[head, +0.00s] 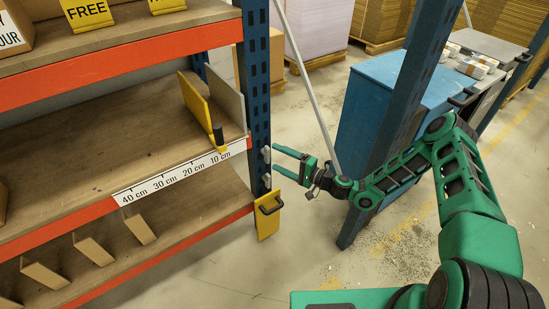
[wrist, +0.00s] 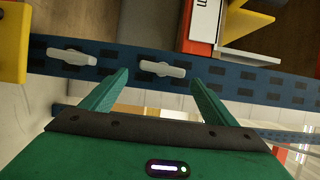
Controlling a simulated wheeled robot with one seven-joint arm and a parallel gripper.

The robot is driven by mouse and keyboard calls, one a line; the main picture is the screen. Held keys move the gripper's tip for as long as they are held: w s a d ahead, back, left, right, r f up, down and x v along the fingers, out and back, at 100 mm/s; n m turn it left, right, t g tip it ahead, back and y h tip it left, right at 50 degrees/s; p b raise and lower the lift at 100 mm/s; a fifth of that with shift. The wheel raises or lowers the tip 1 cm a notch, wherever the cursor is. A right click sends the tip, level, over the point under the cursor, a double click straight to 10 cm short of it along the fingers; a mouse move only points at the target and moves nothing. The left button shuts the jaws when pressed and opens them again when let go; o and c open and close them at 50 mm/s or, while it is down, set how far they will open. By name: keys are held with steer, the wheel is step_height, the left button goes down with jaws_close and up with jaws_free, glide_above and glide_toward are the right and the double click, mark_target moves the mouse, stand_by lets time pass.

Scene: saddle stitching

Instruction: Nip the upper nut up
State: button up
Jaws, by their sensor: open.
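Two pale grey wing nuts sit one above the other on the blue rack upright (head: 258,95). The upper nut (head: 266,153) is just off my gripper's fingertips in the head view. In the wrist view the upper nut (wrist: 162,69) lies between the green fingertips, with a gap on both sides. Its wings run nearly along the upright (wrist: 235,82). The lower nut (head: 267,181) also shows in the wrist view (wrist: 72,57), outside the left finger and slightly tilted. My gripper (head: 276,158) is open and empty; its fingers also show in the wrist view (wrist: 160,78).
A yellow plate with a black handle (head: 268,222) hangs on the upright below the nuts. Wooden shelves with orange beams (head: 120,205) and a centimetre scale lie left. A blue cabinet (head: 375,115) and a second blue post (head: 395,130) stand right, near my arm.

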steer(key=v, duration=0.8)
